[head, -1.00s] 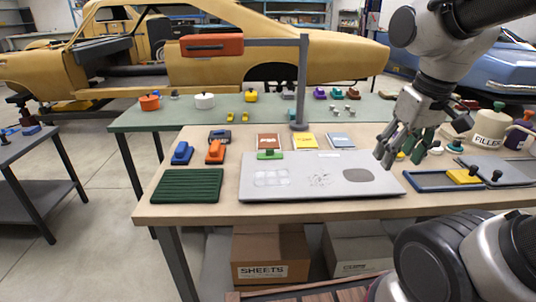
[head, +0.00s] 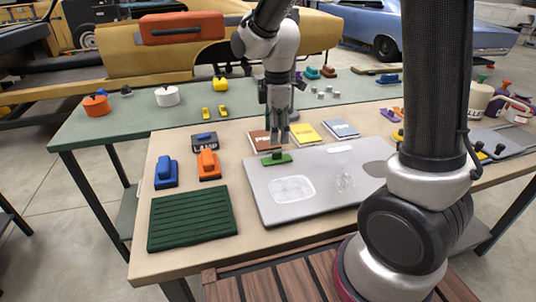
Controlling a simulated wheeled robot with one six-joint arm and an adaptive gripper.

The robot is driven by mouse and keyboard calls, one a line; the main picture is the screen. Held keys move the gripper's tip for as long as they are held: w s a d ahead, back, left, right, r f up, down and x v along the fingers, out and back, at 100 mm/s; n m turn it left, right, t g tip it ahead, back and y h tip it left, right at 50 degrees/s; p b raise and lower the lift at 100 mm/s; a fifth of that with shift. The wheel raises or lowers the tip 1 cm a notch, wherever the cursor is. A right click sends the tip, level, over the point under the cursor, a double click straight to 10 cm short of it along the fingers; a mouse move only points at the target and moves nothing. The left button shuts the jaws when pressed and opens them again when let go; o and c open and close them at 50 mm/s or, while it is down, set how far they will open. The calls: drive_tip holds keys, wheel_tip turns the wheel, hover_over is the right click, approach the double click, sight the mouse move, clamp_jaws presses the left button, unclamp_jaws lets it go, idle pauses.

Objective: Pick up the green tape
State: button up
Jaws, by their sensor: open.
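No roll that I can clearly make out as green tape shows. A small green piece (head: 277,158) lies on the upper left edge of the grey sheet panel (head: 322,199); I cannot tell if it is the tape. My gripper (head: 278,137) is open and empty, fingers pointing down. In the picture it is just above the green piece and overlaps the brown booklet (head: 260,141); its height over the table is unclear. My arm hides part of the right side of the table.
Blue (head: 166,173) and orange (head: 208,165) blocks and a dark green ribbed mat (head: 192,217) lie left of the panel. Yellow (head: 305,133) and blue (head: 340,129) booklets lie behind it. A green table (head: 140,121) with several small items stands behind.

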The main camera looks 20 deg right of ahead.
sight(277, 152)
drive_tip(key=shift+n, duration=0.6)
drive_tip(key=shift+f, duration=0.4)
drive_tip(key=f, duration=0.7)
drive_tip(key=shift+s, duration=0.2)
drive_tip(key=c, duration=0.9)
